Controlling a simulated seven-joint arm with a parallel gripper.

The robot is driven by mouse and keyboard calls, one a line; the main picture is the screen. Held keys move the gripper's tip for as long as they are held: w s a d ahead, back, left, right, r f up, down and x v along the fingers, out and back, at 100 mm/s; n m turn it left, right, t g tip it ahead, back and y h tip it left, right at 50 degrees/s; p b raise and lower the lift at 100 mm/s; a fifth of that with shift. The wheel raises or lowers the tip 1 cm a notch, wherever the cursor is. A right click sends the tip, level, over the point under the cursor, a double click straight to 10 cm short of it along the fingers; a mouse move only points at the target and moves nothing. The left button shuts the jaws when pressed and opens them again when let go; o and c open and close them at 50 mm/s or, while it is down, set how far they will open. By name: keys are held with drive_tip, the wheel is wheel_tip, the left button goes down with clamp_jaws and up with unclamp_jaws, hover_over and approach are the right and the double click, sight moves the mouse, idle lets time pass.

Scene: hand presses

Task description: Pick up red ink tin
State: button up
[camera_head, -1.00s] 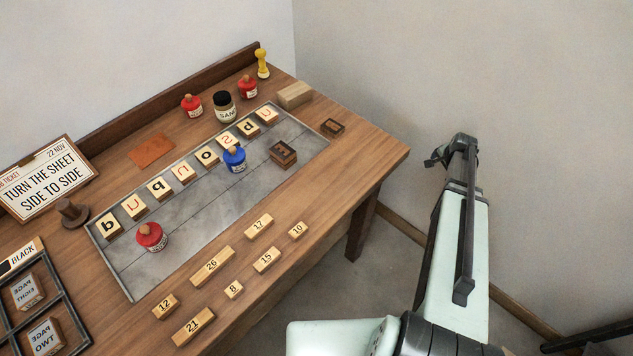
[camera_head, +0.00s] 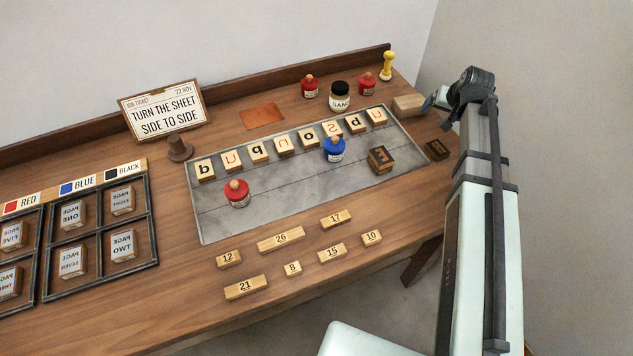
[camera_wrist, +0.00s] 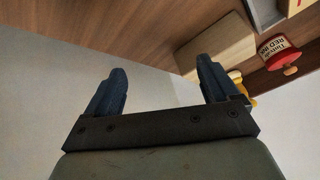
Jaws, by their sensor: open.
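Three red tins with wooden knobs show in the head view. One red tin (camera_head: 237,194) stands on the left of the grey slab (camera_head: 290,205). A second red tin (camera_head: 310,88) and a third red tin (camera_head: 367,85) stand at the back, either side of a dark jar. The wrist view shows a red tin (camera_wrist: 278,54) labelled RED INK at upper right, outside the jaws. My gripper (camera_wrist: 161,73) is open and empty. In the head view my gripper (camera_head: 433,102) is at the table's back right, partly hidden behind my wrist.
A pale wooden block (camera_head: 408,106) lies close to my gripper. Letter blocks line the slab. Number blocks lie in front. A ticket sign (camera_head: 162,110) stands back left.

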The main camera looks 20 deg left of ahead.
drive_tip(key=s+a+r+n+y, duration=0.1)
drive_tip(key=a+n, duration=0.1)
drive_tip(key=a, duration=0.4)
drive_tip(key=s+a+r+n, duration=0.2)
drive_tip(key=a+n, duration=0.1)
drive_tip(key=a, duration=0.2)
drive_tip(key=s+a+r+n+y, duration=0.1)
drive_tip(key=s+a+r+n, duration=0.1)
drive_tip(key=a, duration=0.4)
drive_tip(key=shift+s+a+n+g+y, duration=0.2)
drive_tip(key=shift+a+n+g+y, duration=0.15)
drive_tip(key=shift+n, duration=0.15)
drive_tip(key=s+a+r+n+g, duration=0.15)
drive_tip(key=s+a+n, duration=0.25)
drive_tip(key=s+a, duration=0.45)
wheel_tip(320, 180, up, 4)
drive_tip(key=n+g+h, duration=0.3)
drive_tip(key=n+h, duration=0.2)
hover_over(237, 192)
drive_tip(key=w, duration=0.2)
drive_tip(key=shift+s+a, duration=0.2)
drive_tip(key=shift+s, duration=0.25)
drive_tip(key=shift+f, duration=0.3)
wheel_tip(237, 192, down, 8)
drive_tip(key=shift+r, duration=0.1)
drive_tip(key=shift+s+a+f, duration=0.1)
drive_tip(key=shift+a+f, duration=0.1)
drive_tip(key=shift+f, duration=1.15)
drive_tip(key=shift+a+f, duration=0.15)
drive_tip(key=shift+f, duration=1.15)
